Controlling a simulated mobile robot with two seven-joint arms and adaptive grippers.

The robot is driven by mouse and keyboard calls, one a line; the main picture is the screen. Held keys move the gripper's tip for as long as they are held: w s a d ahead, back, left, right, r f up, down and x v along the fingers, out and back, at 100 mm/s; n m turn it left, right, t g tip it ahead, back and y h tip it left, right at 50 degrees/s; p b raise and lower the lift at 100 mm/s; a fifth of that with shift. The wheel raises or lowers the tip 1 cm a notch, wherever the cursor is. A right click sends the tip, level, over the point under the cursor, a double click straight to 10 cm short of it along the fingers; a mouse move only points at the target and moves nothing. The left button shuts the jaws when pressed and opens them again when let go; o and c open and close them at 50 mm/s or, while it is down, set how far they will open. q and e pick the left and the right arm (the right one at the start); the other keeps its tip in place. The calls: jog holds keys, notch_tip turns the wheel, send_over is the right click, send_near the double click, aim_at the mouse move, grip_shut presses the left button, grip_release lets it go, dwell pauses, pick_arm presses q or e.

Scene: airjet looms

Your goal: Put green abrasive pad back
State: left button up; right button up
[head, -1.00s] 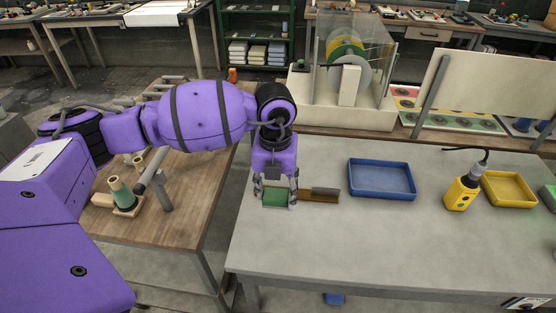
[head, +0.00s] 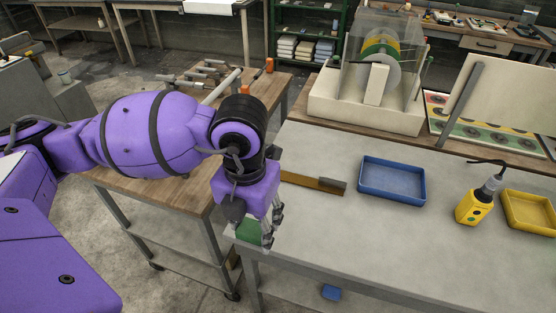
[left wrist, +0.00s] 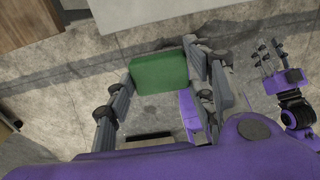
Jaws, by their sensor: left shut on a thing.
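The green abrasive pad (head: 248,231) is held in my left gripper (head: 256,234) at the near left corner of the grey table (head: 310,245). In the left wrist view the pad (left wrist: 159,73) is a flat green block between the fingers of my left gripper (left wrist: 157,80), with concrete floor behind it. My arm hides part of the pad in the head view. My right gripper (left wrist: 272,58) shows small at the right of the left wrist view, apart from the pad; its jaw opening is unclear.
A long brown tool with a dark end (head: 315,182) lies on the grey table, beside a blue tray (head: 392,181). A yellow control box (head: 474,207) and yellow tray (head: 530,212) are farther right. A wooden bench (head: 150,181) stands left, across a floor gap.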

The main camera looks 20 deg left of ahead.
pick_arm(q)
jog(key=w+f, duration=0.3)
jog(key=w, duration=0.1)
jog(key=w+f, duration=0.3)
jog(key=w, duration=0.1)
jog(key=w+d+f, duration=0.1)
jog(key=w+f, duration=0.2)
jog(key=w, duration=0.2)
jog(key=shift+w+f+b, duration=0.1)
jog(key=shift+f+b, duration=0.05)
jog(key=shift+b, duration=0.15)
jog(key=shift+w+f, duration=0.2)
jog(key=shift+f, duration=1.6)
jog(key=shift+f, duration=0.15)
jog(key=o, duration=1.1)
